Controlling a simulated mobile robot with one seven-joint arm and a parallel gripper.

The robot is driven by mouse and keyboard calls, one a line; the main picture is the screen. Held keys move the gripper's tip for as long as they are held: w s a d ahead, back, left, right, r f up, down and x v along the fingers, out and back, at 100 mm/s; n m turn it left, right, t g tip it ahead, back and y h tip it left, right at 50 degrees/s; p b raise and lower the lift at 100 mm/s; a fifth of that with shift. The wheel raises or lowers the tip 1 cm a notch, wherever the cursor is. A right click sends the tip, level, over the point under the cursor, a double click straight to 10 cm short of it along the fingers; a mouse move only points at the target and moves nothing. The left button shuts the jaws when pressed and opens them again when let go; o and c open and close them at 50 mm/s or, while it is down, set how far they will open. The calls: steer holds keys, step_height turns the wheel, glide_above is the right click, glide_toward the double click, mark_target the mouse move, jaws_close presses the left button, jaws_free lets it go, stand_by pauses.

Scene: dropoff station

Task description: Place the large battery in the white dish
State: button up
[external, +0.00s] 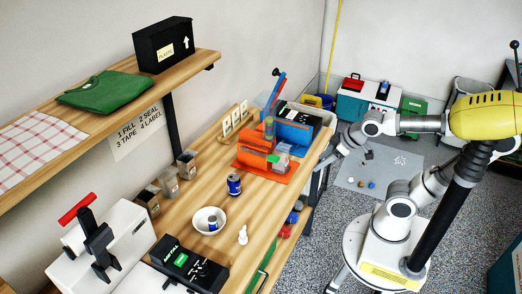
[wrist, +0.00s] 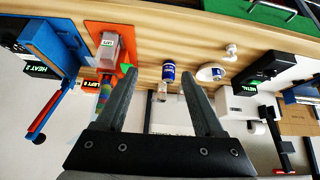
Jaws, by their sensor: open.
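A blue battery with a white band (external: 234,185) stands upright on the wooden bench, behind and right of the white dish (external: 197,222). The dish holds a smaller blue-and-white battery (external: 212,223). In the wrist view the larger battery (wrist: 168,73) stands beyond my fingers, left of the dish (wrist: 203,75), apart from it. My gripper (wrist: 112,66) is open with nothing between its fingers, and is away from both. In the external view my arm reaches in from the right towards the bench's far end; I cannot make out the fingers there.
A small white bottle-like item (external: 243,235) stands right of the dish. An orange and blue fixture (external: 265,165) stands at the bench's far end. Small bins (external: 187,165) line the wall side. A black scale-like device (external: 188,268) is in front of the dish. Bare wood surrounds the larger battery.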

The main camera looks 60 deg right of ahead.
steer(key=s+g, duration=0.1)
steer(key=s, duration=0.4)
steer(key=r+p, duration=0.1)
steer(key=p, duration=0.1)
steer(key=r+p, duration=0.4)
steer(key=shift+w+d+r, duration=0.2)
steer(key=shift+d, duration=0.05)
